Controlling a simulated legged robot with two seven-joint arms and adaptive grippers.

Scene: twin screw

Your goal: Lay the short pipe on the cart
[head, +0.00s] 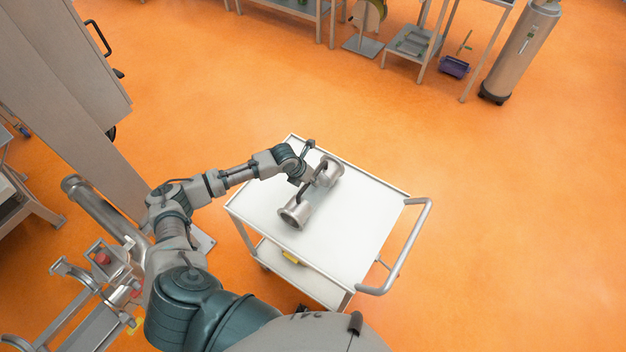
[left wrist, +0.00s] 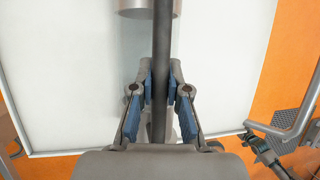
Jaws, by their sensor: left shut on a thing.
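The short pipe (head: 297,212) is a grey metal tube with wide flanged ends. It lies along the white top of the cart (head: 363,205), near the left part of the top. Whether it rests on the top or hangs just above it, I cannot tell. My left gripper (head: 301,183) is over the pipe's middle and hides part of it. In the left wrist view, its blue-padded fingers (left wrist: 161,90) are shut on a dark bar (left wrist: 161,40) that appears to belong to the pipe. One metal pipe end (left wrist: 133,13) shows at the top there. My right gripper is not in view.
The cart has a bent tube handle (head: 410,250) on its right side and a lower shelf with a yellow item (head: 291,257). A large steel pipe assembly (head: 105,215) stands at the left. The orange floor right of the cart is clear. Racks and a cylinder (head: 520,50) stand behind.

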